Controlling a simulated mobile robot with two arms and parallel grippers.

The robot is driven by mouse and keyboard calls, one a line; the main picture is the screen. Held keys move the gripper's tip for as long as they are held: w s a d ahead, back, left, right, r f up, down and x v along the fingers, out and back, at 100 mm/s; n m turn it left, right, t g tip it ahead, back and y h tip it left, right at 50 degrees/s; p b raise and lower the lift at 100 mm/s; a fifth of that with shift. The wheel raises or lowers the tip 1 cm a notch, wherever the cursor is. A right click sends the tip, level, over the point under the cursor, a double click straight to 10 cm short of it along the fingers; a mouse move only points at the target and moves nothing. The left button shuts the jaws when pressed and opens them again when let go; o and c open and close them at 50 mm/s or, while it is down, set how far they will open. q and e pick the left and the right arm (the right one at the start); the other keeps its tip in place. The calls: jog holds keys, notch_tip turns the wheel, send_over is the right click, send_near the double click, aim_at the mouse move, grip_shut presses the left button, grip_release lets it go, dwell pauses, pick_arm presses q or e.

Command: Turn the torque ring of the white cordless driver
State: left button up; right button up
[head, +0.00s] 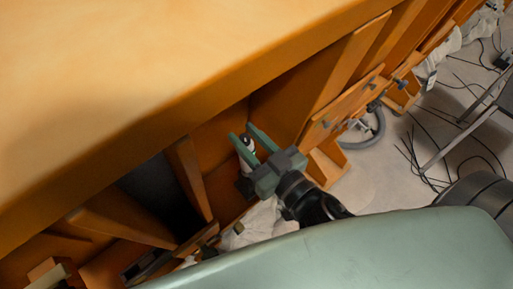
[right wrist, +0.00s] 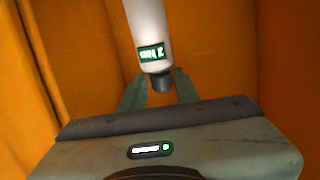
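The white cordless driver (right wrist: 149,25) shows in the right wrist view, coming down from the top edge. It has a dark green label with white marks and a dark end piece (right wrist: 162,81) at its lower end. I cannot make out the torque ring for certain. My right gripper (head: 243,134) reaches into the wooden frame below the tabletop. Its two green fingers are apart, one on each side of the dark end, with a gap visible in the right wrist view (right wrist: 158,88). In the head view only a small white part of the driver (head: 248,144) shows between the fingers. My left gripper is not in view.
The thick orange tabletop edge (head: 190,112) runs diagonally above my right gripper. Wooden panels (head: 190,175) stand close around it. White cloth (head: 250,226) lies below. A grey hose (head: 374,134), dark cables and a chair are on the floor at right.

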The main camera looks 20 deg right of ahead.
aim_at(249, 141)
jog(key=shift+b+v, duration=0.45)
jog(key=shift+v, duration=2.15)
jog(key=shift+f, duration=0.1)
